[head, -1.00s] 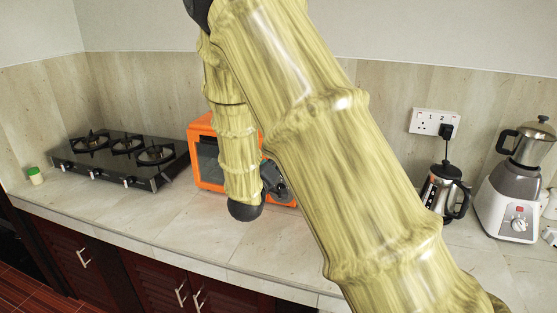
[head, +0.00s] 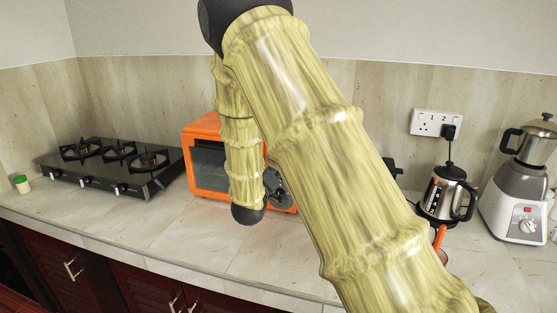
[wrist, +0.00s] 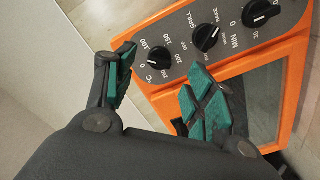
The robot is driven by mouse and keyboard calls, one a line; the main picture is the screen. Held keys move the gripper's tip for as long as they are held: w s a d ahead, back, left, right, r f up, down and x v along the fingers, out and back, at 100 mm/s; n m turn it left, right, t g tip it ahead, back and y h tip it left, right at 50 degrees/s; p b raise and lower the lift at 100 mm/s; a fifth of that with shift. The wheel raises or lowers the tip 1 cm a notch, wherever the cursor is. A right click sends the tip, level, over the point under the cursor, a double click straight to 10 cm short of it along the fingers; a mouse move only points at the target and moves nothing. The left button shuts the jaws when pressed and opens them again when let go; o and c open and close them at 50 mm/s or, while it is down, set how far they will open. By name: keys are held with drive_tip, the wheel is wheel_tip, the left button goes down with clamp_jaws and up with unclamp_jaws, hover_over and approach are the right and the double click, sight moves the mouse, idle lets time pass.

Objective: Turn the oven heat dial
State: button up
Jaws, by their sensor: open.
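The orange oven (head: 207,130) stands on the counter in the head view, its right side partly hidden behind my arm. The wrist view shows its grey control panel (wrist: 228,50) at a slant, with three black dials. The heat dial (wrist: 158,57), marked in °C up to 250, is the one nearest my gripper. My gripper (wrist: 161,62) is open, and its two green-padded fingers appear on either side of the heat dial in the wrist view. I cannot tell whether either finger touches it. In the head view my gripper cannot be made out clearly near the panel.
The mode dial (wrist: 205,38) and the timer dial (wrist: 261,13) sit beside the heat dial. In the head view, a gas hob (head: 110,165) is left of the oven. A kettle (head: 446,192) and a blender (head: 521,185) stand at right. The counter front (head: 190,238) is clear.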

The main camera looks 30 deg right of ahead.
drive_tip(key=p+x, duration=0.1)
drive_tip(key=x, duration=0.5)
drive_tip(key=shift+w+p, duration=0.15)
drive_tip(key=shift+p, duration=0.2)
drive_tip(key=shift+d, duration=0.1)
drive_tip(key=c, duration=1)
